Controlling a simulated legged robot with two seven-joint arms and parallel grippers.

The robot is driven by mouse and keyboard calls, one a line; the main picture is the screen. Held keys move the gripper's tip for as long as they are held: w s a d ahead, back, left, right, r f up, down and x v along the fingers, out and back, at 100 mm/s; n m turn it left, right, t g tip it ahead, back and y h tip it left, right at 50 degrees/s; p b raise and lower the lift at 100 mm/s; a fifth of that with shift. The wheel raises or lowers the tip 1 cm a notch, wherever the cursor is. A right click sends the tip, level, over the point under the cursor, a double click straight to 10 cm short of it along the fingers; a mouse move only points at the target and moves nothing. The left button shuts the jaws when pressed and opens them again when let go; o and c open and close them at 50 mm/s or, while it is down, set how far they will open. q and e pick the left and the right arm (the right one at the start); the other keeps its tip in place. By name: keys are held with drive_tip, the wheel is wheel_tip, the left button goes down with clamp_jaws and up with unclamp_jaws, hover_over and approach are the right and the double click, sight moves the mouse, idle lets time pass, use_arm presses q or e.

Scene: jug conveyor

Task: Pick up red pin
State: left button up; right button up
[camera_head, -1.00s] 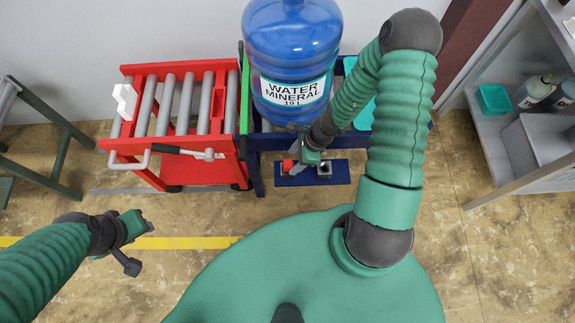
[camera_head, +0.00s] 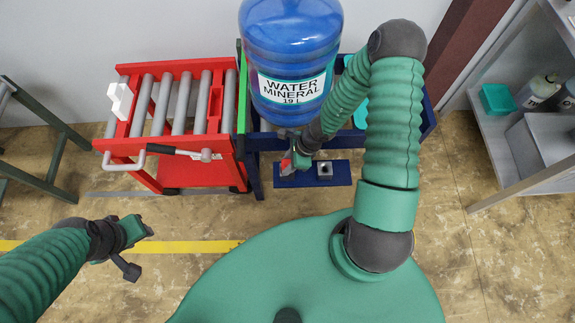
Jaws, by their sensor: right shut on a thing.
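The red pin (camera_head: 286,164) is small and partly hidden by my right gripper. It shows over the left part of a dark blue plate (camera_head: 303,174) low at the front of the blue stand. My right gripper (camera_head: 292,162) is shut on the red pin, with its fingers pointing down and left. I cannot tell whether the pin is clear of the plate. My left gripper (camera_head: 142,231) hangs over the floor at the lower left, far from the pin; its fingers are too small and end-on to read.
A blue water jug (camera_head: 290,60) stands on the blue stand, just behind my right gripper. A red roller cart (camera_head: 190,172) stands to the left. A square socket (camera_head: 324,170) is on the plate's right part. Grey shelving is at the right. The front floor is open.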

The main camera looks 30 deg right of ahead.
drive_tip(key=shift+a, duration=0.15)
clamp_jaws()
